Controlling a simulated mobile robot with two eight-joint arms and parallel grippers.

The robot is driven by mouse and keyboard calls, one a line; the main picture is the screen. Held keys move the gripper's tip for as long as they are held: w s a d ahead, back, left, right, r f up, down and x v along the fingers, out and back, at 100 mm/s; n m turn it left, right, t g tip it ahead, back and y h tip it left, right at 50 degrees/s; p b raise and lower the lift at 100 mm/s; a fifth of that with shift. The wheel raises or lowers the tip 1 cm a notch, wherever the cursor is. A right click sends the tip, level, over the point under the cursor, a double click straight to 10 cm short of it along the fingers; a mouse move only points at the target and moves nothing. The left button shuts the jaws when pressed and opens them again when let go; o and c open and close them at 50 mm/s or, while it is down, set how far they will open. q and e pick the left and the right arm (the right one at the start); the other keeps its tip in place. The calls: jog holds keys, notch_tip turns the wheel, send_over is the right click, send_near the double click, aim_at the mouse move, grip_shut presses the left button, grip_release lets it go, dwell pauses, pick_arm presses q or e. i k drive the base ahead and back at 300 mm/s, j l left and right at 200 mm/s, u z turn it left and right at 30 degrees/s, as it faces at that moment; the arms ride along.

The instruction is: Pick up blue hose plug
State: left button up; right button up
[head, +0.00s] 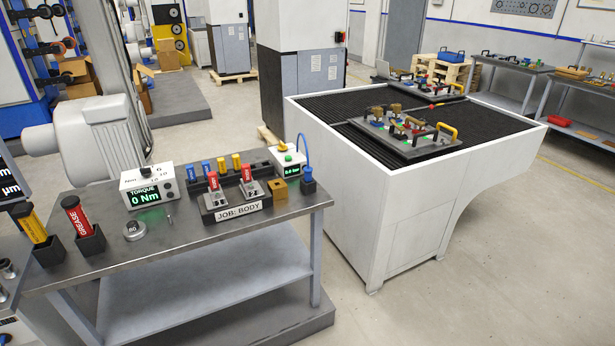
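A thin blue hose (303,142) arcs up beside a small white box with a green display (288,162) and runs down to its right. The blue hose plug (307,171) is at the hose's lower end. It sits upright in a small dark holder (309,185) near the right end of the grey workbench (190,238). The plug is small here and its lower part is hidden in the holder. Neither of my grippers is in view.
Left of the plug are a brass-coloured block (279,189), the JOB: BODY stand (238,211) with red-topped tools, and a rack of blue and yellow tools. A torque display (149,186) stands farther left. The bench front is mostly clear. A white conveyor table (400,215) stands at right.

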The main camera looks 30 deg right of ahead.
aim_at(308, 172)
jog(key=i+l+u, duration=0.15)
jog(key=l, duration=0.2)
jog(key=i+l+u, duration=0.15)
jog(key=l, duration=0.2)
jog(key=i+l+u, duration=0.15)
jog(key=l, duration=0.25)
jog(key=i+l+u, duration=0.15)
jog(key=l, duration=0.25)
jog(key=i+l+u, duration=0.15)
jog(key=l, duration=0.25)
